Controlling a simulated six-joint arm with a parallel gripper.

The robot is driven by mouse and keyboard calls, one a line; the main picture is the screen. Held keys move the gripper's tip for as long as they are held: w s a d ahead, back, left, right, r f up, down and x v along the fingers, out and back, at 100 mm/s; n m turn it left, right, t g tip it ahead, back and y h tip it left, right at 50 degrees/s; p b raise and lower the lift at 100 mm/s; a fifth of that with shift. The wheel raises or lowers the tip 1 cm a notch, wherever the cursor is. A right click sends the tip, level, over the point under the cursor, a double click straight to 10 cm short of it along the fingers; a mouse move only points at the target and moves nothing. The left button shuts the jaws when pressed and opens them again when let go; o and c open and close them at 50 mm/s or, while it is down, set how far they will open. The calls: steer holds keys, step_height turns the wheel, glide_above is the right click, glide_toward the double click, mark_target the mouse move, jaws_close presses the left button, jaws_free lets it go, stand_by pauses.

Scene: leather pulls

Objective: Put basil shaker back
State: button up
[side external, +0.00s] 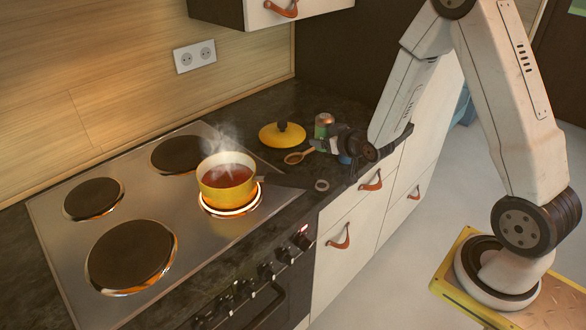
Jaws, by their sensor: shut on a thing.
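The basil shaker (323,127), a small cylinder with a green side and a coppery top, is upright at the back right of the dark counter. My gripper (326,143) reaches in from the right, low over the counter, and is shut on the shaker. The fingers hide the lower part of the shaker, so I cannot tell whether its base touches the counter.
A yellow lid (282,135) and a wooden spoon (297,157) lie left of my gripper. A steaming yellow pot (227,180) of red liquid stands on a glowing burner, its dark handle (288,181) pointing right. A small ring (322,185) lies near the counter's front edge.

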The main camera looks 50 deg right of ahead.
steer(key=shift+f, duration=0.1)
glide_above(323, 172)
steer(key=shift+f, duration=2.1)
steer(key=shift+f, duration=0.1)
steer(key=shift+f, duration=1.7)
steer(key=shift+f, duration=0.1)
steer(key=o, duration=1.3)
steer(key=shift+a, duration=0.1)
steer(key=shift+v, duration=3.75)
